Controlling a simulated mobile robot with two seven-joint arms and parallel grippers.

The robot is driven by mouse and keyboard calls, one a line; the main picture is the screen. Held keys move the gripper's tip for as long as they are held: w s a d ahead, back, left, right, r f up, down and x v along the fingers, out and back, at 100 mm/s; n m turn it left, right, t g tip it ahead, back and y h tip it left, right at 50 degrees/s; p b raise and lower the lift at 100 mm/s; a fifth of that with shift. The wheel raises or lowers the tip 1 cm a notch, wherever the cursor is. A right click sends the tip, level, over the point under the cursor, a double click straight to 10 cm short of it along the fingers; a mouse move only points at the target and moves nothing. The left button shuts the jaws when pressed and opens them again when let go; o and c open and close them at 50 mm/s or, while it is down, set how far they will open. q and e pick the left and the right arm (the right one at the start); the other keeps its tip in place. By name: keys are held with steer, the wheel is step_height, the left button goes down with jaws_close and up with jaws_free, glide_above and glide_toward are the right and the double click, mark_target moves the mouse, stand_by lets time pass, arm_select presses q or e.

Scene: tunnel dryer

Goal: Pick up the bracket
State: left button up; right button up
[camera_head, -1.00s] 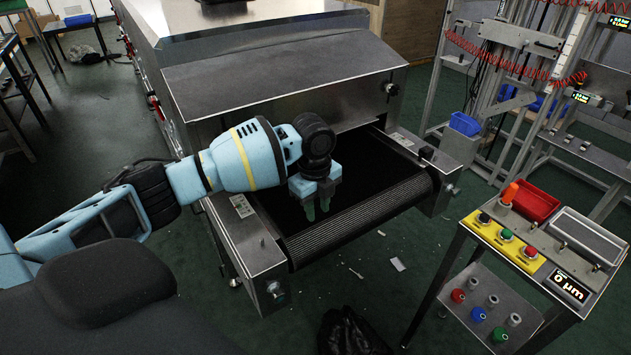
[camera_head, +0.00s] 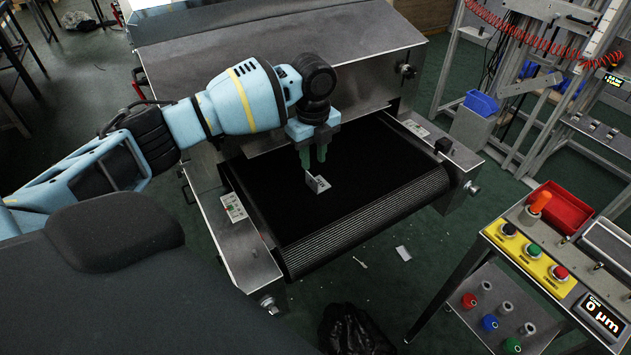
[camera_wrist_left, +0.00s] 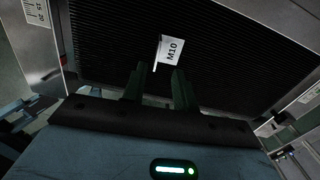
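The bracket (camera_head: 318,184) is a small pale angled piece resting on the black conveyor belt at the dryer mouth. In the left wrist view the bracket (camera_wrist_left: 170,52) shows a face marked "M10" and lies just beyond the fingertips. My left gripper (camera_head: 313,165) points down at the belt just above the bracket, its green fingers apart. In the left wrist view the gripper (camera_wrist_left: 160,80) has a clear gap between its fingers, with nothing gripped. My right gripper is not in view.
The dark belt (camera_head: 370,205) is otherwise clear, with metal side rails. The steel dryer hood (camera_head: 270,75) stands close behind my left arm. A control stand (camera_head: 535,255) with buttons and a red bin (camera_head: 559,207) is at the right. Small scraps lie on the floor.

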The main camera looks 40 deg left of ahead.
mark_target(312, 177)
arm_select(q)
steer(key=shift+s+a+f, duration=0.1)
steer(key=shift+s+f, duration=0.05)
steer(key=shift+f, duration=1.65)
steer(key=shift+s+f, duration=0.1)
steer(key=shift+f, duration=1.65)
jaws_close()
